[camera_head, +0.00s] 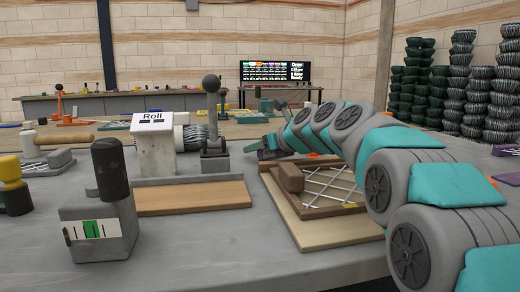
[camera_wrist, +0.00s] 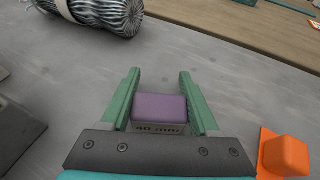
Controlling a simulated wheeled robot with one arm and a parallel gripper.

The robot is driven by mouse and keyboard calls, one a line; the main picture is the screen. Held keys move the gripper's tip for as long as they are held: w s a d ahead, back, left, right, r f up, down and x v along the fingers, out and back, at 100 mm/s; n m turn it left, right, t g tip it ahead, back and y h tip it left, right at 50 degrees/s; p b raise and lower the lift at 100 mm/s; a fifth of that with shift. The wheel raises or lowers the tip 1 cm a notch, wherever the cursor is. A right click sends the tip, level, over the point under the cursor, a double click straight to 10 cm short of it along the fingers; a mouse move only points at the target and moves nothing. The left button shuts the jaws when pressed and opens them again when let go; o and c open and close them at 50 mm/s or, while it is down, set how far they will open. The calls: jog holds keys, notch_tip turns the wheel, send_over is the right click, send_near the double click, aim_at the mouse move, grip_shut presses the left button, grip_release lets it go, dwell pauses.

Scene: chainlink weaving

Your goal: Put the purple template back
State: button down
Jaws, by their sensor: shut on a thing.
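The purple template (camera_wrist: 160,107) is a small block with a purple top and "40 mm" on the face toward the wrist camera. My gripper (camera_wrist: 159,73) has its two green fingers on either side of it and is shut on it. The finger tips reach past the block, over grey tabletop. In the head view my gripper (camera_head: 268,141) is small and low behind the wooden frame, with a bit of the purple template (camera_head: 270,154) showing. I cannot tell whether the block touches the table.
An orange block (camera_wrist: 285,154) is close to the right of my gripper. A wire roll (camera_wrist: 100,12) lies ahead to the left. A wooden frame with wires (camera_head: 335,188), a "Roll" stand (camera_head: 154,150) and a black-handled grey block (camera_head: 100,225) stand nearer. Bare tabletop lies ahead of the fingers.

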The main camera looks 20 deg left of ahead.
jog(key=shift+c, duration=0.6)
grip_release()
jog(key=shift+f, duration=0.1)
jog(key=shift+d+r, duration=0.15)
jog(key=shift+r, duration=0.05)
jog(key=v, duration=1.1)
jog(key=shift+s+d+p, duration=0.3)
